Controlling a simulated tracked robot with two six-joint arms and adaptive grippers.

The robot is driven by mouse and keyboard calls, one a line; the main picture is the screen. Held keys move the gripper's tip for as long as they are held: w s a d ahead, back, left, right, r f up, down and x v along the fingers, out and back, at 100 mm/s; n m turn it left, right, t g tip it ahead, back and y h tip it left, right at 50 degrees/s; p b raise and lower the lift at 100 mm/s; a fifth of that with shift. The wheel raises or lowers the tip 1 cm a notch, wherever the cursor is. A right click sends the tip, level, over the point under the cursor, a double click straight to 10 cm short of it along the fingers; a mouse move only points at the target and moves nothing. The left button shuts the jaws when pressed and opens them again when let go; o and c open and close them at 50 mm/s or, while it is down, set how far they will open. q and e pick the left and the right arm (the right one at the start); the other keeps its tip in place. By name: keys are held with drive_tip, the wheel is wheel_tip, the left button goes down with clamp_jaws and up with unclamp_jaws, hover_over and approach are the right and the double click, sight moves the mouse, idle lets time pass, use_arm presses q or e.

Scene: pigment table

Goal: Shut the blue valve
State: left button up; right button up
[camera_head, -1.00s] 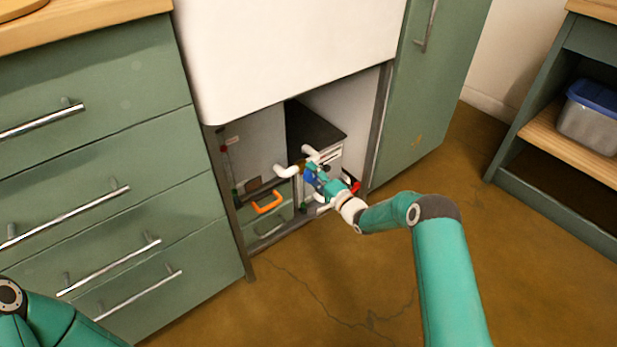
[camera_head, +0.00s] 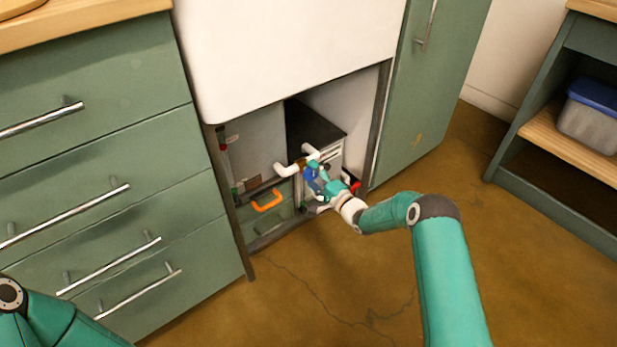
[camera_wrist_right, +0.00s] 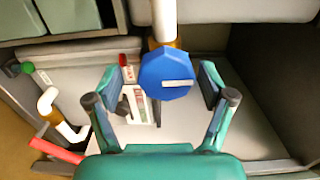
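The blue valve (camera_head: 310,175) is inside the open cabinet under the white sink. In the right wrist view its faceted blue knob (camera_wrist_right: 166,76) faces the camera, with a white mark lying nearly level across it. A brass fitting and a white pipe show just behind and above it. My right gripper (camera_head: 320,180) is at the knob. In the right wrist view the gripper (camera_wrist_right: 160,88) is open, one finger on each side of the knob, with gaps visible on both sides. My left gripper is out of view; only part of the left arm shows.
An orange handle (camera_head: 268,202) is left of the valve, and a red handle (camera_head: 355,187) is close right of the gripper. The right wrist view also shows a green knob (camera_wrist_right: 27,67) and a red-and-white item (camera_wrist_right: 134,85). Cabinet walls enclose the space.

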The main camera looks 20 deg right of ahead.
drive_tip(key=shift+r, duration=0.15)
drive_tip(key=shift+d, duration=0.15)
drive_tip(key=shift+s+d, duration=0.25)
drive_tip(key=shift+s, duration=0.3)
drive_tip(key=v, duration=1)
drive_tip(key=shift+s, duration=0.35)
